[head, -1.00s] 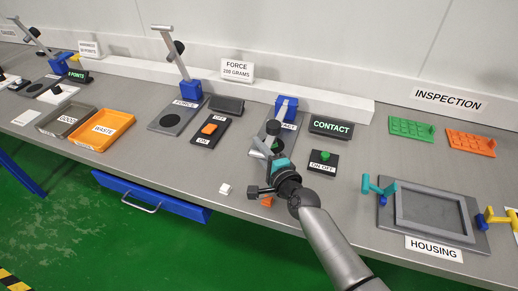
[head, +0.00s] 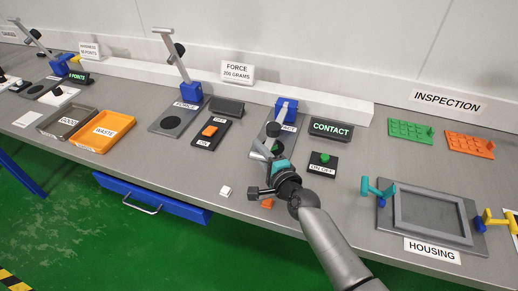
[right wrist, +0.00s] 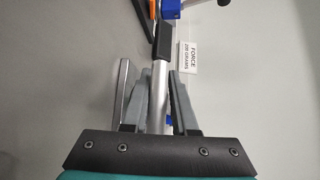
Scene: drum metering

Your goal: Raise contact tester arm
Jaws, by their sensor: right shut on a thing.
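The contact tester has a blue block (head: 287,104) on a grey base plate in the middle of the bench. Its pale lever arm (head: 284,115) is low, reaching from the block toward the bench front. My right gripper (head: 264,148) is over the front of the tester, shut on the lever arm, and partly hides the plate. In the right wrist view a metal bar (right wrist: 160,95) of the lever arm, with a black section above it, runs between my two grey fingers (right wrist: 159,98). My left gripper is not in view.
The CONTACT display (head: 331,129) and ON/OFF button box (head: 321,163) are right of the tester. The force tester (head: 187,94), with its arm up, is to the left. A white cube (head: 225,191) and an orange piece (head: 267,203) lie near the front edge. A HOUSING fixture (head: 385,229) is at right.

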